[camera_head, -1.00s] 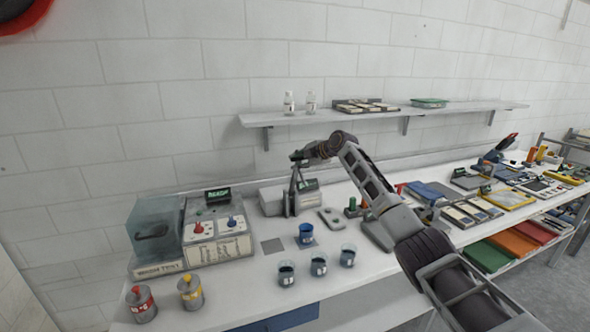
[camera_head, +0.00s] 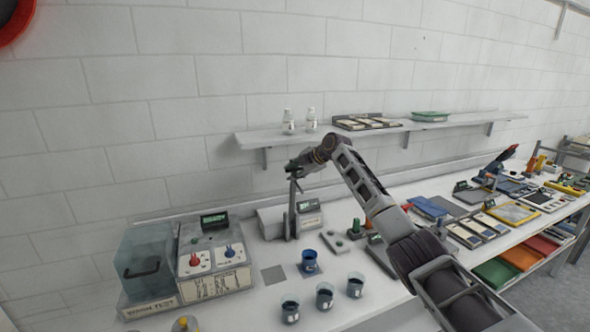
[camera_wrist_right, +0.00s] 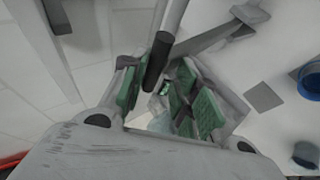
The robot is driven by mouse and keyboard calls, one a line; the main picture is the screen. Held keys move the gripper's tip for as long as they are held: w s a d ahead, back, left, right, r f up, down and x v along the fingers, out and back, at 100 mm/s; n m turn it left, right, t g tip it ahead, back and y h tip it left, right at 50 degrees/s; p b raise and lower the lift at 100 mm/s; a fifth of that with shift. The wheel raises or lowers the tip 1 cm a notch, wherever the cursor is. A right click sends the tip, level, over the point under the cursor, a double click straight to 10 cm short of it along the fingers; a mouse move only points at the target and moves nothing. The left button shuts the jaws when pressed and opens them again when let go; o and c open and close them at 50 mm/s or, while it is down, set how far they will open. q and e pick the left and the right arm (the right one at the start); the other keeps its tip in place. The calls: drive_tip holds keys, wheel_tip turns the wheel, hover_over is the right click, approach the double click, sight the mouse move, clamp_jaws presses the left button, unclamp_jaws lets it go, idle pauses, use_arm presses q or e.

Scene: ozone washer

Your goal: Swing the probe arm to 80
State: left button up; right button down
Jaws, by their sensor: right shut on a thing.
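My right gripper (camera_head: 293,170) is at the top of this post, shut on the probe arm. In the wrist view a grey rod with a black end (camera_wrist_right: 157,62) shows by the green-padded fingers of my right gripper (camera_wrist_right: 165,95). The fingers hide the exact grip, and I cannot read the arm's angle. My left gripper is not in view.
A control box (camera_head: 213,262) with red and blue knobs and a clear-covered chamber (camera_head: 146,262) stand left. A wall shelf (camera_head: 385,127) hangs behind my right arm.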

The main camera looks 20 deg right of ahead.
drive_tip(key=shift+w+r, duration=0.25)
drive_tip(key=shift+r, duration=0.5)
drive_tip(key=c, duration=1.5)
unclamp_jaws()
drive_tip(key=shift+w+f, duration=0.1)
drive_tip(key=shift+w, duration=0.05)
drive_tip(key=shift+o, duration=0.9)
drive_tip(key=shift+w+a+f, duration=0.1)
drive_tip(key=shift+w+f, duration=0.15)
drive_tip(key=shift+s, duration=0.15)
drive_tip(key=shift+c, duration=0.7)
drive_tip(key=shift+s+f, duration=0.15)
drive_tip(key=shift+d, duration=0.2)
drive_tip(key=shift+s+d+r, duration=0.35)
drive_tip(key=shift+r, duration=0.25)
drive_tip(key=v, duration=1)
drive_tip(key=shift+s, duration=0.4)
